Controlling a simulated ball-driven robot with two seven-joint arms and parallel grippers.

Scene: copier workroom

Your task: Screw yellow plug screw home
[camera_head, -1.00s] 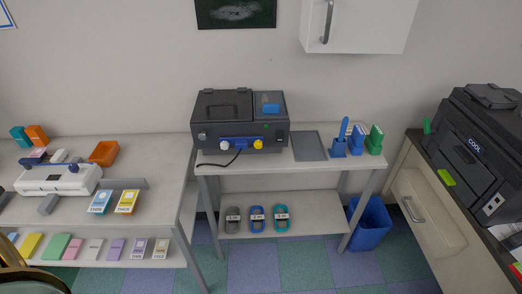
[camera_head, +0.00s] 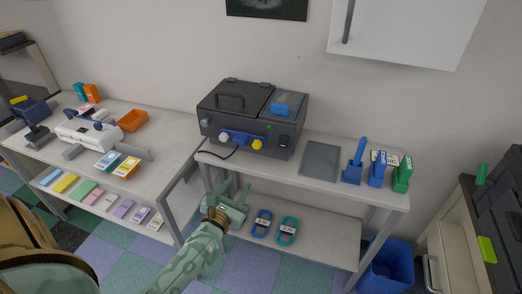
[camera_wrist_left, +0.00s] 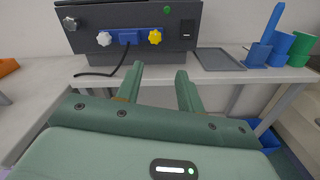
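The yellow plug screw (camera_head: 257,144) is a lobed knob on the front of the dark grey machine (camera_head: 243,130), at the right end of a blue bar (camera_head: 238,138). It also shows in the left wrist view (camera_wrist_left: 155,37), with a white knob (camera_wrist_left: 104,39) to its left. My left gripper (camera_head: 235,187) is open and empty, below and in front of the machine. In the left wrist view its two fingers (camera_wrist_left: 158,78) stand apart, and the yellow screw shows beyond and above the gap between them. My right gripper is out of view.
A grey tray (camera_head: 320,160), a blue brush in a holder (camera_head: 354,164), and blue and green boxes (camera_head: 402,175) stand right of the machine. A black cable (camera_head: 219,155) hangs at its front. Blue and teal rings lie on the lower shelf (camera_head: 314,238).

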